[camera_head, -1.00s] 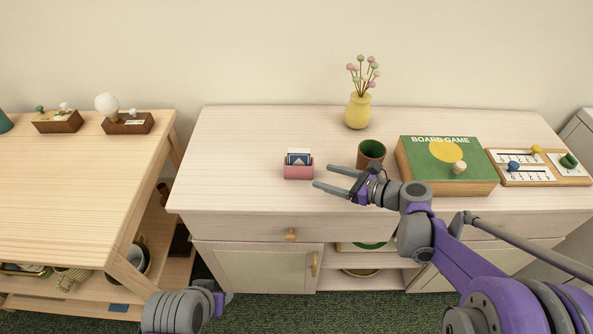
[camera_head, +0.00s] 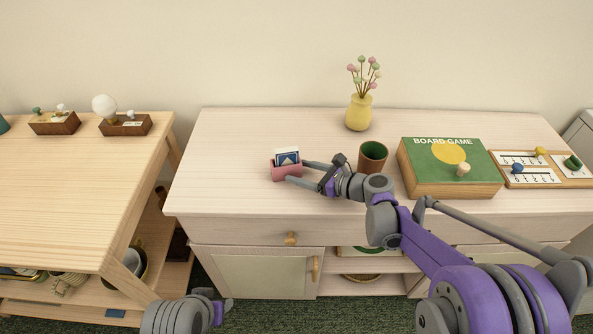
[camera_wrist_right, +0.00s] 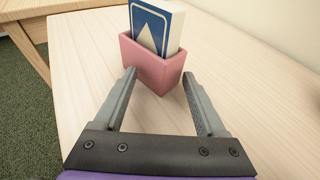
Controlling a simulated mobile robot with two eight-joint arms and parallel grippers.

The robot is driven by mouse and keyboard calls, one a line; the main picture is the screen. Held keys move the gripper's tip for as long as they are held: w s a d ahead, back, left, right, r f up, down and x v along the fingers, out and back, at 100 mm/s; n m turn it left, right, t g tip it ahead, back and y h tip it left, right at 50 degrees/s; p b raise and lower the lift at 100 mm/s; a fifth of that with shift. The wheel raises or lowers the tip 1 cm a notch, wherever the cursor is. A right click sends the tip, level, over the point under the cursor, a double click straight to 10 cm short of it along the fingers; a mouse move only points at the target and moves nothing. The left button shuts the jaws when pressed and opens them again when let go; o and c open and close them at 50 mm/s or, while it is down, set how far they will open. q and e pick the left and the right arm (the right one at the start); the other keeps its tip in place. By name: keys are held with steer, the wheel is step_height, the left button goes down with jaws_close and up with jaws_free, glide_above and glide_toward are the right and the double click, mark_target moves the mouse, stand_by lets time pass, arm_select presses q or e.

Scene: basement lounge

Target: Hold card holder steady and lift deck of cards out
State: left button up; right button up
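The pink card holder (camera_head: 285,174) sits on the light wooden cabinet top, slightly turned. The deck of cards (camera_head: 287,156), blue and white, stands in it with its upper part showing. My right gripper (camera_head: 297,171) is open at the holder's right side. In the right wrist view the fingertips (camera_wrist_right: 158,75) are at either side of the near part of the holder (camera_wrist_right: 146,65), with a gap showing at the right finger; contact is unclear. The deck (camera_wrist_right: 153,27) rises from it there. My left gripper (camera_head: 218,306) is low in front of the cabinet, away from the holder, its opening unclear.
A brown cup with a green inside (camera_head: 372,157) stands close behind my right wrist. A yellow vase (camera_head: 358,113) stands at the back. A board game box (camera_head: 450,180) and a scoring board (camera_head: 540,170) lie right. The cabinet top (camera_head: 225,165) left of the holder is clear.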

jaws_close()
stand_by(1.1)
steer(key=shift+o, duration=2.2)
jaws_free()
